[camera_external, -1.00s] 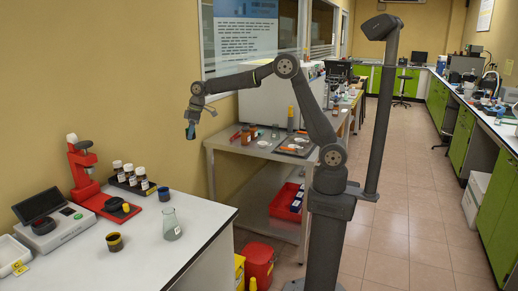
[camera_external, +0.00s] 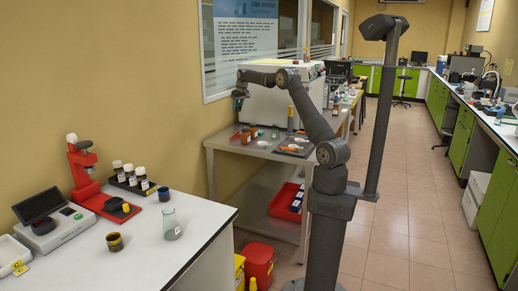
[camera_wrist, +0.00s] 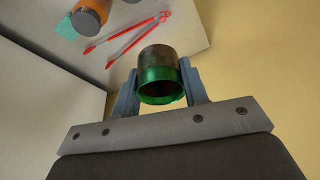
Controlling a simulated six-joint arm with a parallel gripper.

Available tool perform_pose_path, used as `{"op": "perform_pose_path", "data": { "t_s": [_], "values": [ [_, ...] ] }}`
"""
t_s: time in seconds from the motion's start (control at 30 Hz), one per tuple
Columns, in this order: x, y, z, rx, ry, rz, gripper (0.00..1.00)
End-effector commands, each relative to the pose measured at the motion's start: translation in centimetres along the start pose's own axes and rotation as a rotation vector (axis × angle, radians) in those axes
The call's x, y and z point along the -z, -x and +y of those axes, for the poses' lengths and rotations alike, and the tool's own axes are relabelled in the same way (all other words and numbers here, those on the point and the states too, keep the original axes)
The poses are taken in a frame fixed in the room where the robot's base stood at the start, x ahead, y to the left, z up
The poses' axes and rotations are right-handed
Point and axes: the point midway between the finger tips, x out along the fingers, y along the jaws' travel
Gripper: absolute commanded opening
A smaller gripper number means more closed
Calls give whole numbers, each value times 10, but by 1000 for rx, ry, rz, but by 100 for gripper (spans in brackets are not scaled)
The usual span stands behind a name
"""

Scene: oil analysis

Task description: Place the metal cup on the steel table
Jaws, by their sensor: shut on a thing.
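The metal cup (camera_wrist: 157,68) is dark, with a bright green band at its end facing the wrist camera. In the wrist view my gripper (camera_wrist: 158,84) is shut on it, one finger on each side. In the external view my gripper (camera_external: 241,92) is up over the left end of the steel table (camera_external: 222,140), and the cup (camera_external: 238,104) is a small dark shape below it, clear of the tabletop. The table's corner (camera_wrist: 110,75) shows at the upper left of the wrist view.
Red tongs (camera_wrist: 123,36) and an orange bottle (camera_wrist: 89,16) lie or stand near the table corner. Several bottles and a grey instrument box (camera_external: 268,108) occupy the table. The white bench (camera_external: 190,240) with a red device (camera_external: 90,180) is at front left.

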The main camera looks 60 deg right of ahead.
Motion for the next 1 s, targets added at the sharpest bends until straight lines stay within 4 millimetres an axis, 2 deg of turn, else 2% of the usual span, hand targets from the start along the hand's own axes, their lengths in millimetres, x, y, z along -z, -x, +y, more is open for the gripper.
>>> {"op": "perform_pose_path", "data": {
  "t_s": [0.03,0.2,0.3,0.4,0.6,0.77,0.93,1.0],
  "values": [
    [-2,0,33,-16,-50,1,18],
    [-17,1,124,-61,-201,2,18],
    [-28,3,170,-85,-278,4,18],
    [-40,6,207,-105,-340,5,18],
    [-58,10,255,-131,-424,7,18],
    [-71,12,283,-147,-475,8,18],
    [-79,-15,281,-145,-473,5,18],
    [-84,-32,281,-144,-473,4,18]
  ]
}}
